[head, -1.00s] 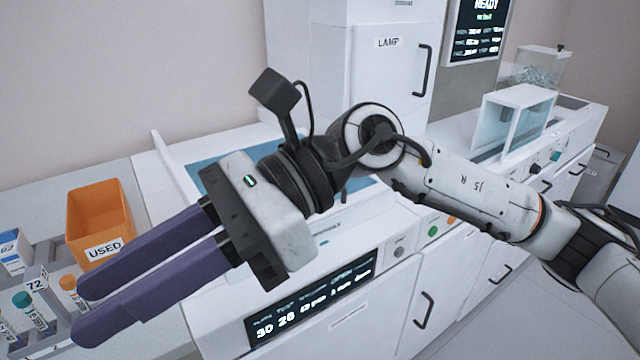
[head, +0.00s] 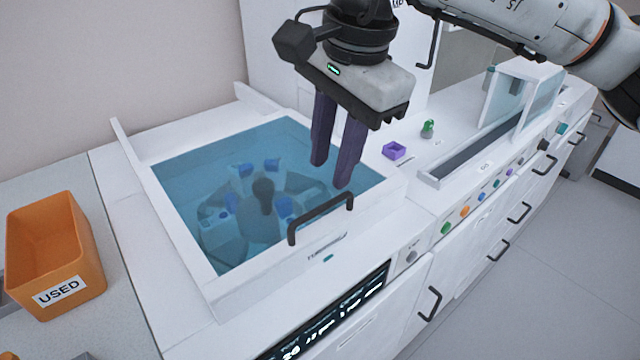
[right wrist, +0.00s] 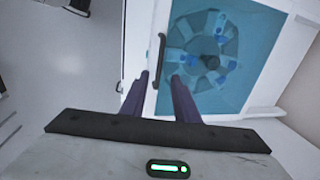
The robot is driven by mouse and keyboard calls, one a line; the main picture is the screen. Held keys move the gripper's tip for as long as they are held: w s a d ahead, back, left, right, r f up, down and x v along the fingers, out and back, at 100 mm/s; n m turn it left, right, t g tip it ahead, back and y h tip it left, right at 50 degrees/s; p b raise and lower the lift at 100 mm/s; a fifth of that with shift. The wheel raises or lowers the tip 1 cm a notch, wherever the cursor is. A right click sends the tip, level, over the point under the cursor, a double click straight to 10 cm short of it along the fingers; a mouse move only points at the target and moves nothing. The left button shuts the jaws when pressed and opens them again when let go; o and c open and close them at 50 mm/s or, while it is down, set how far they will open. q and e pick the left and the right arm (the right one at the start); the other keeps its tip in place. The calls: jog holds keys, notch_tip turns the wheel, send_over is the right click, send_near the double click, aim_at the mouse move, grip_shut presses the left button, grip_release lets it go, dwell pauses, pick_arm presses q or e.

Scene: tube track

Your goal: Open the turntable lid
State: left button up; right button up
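The turntable lid is a blue see-through pane in a white frame (head: 182,243), lying shut over the turntable (head: 262,205). A dark bar handle (head: 320,216) stands on the lid's front edge. It also shows in the right wrist view (right wrist: 161,61). My right gripper (head: 330,176) points down above the lid, a little behind the handle in the head view. Its two purple fingers are apart with nothing between them. In the right wrist view the fingers (right wrist: 159,80) reach toward the handle, which lies beyond their tips. My left gripper is not in view.
An orange bin (head: 50,245) marked USED stands on the left counter. A purple block (head: 394,150) and a small green object (head: 427,128) sit right of the lid. A glass-sided box (head: 520,95) stands farther right. Cabinet doors with dark handles line the front.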

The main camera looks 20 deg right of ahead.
aim_at(322, 206)
jog(key=f, duration=0.2)
jog(key=w+f, duration=0.1)
jog(key=f, duration=0.4)
jog(key=shift+w+a+f+p, duration=0.15)
jog(key=shift+a+f+p, duration=0.15)
grip_shut()
